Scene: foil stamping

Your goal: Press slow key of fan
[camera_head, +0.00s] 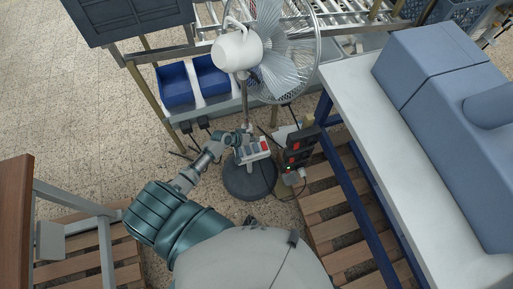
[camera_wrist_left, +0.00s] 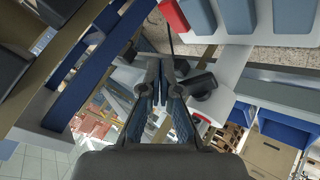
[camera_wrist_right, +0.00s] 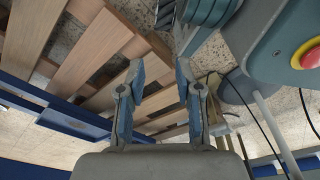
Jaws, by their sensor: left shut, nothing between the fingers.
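The fan (camera_head: 285,55) stands with a white motor housing on a pole above a dark round base (camera_head: 250,183). Its key panel (camera_head: 254,152) on the pole has a red key (camera_head: 265,146) at the right end and paler keys to its left. In the left wrist view the red key (camera_wrist_left: 173,15) and several grey-blue keys (camera_wrist_left: 238,16) show at the top. My left gripper (camera_head: 231,139) is shut and empty, close to the panel's left end; contact cannot be told. Key labels are unreadable. My right gripper (camera_wrist_right: 155,85) is open and empty, away from the fan.
A dark power strip (camera_head: 299,150) with red switches and cables stands right of the panel. Blue bins (camera_head: 176,87) sit behind to the left. A white-topped table (camera_head: 385,140) with a large blue-grey machine (camera_head: 440,90) is on the right. Wooden pallets (camera_head: 340,215) lie on the floor.

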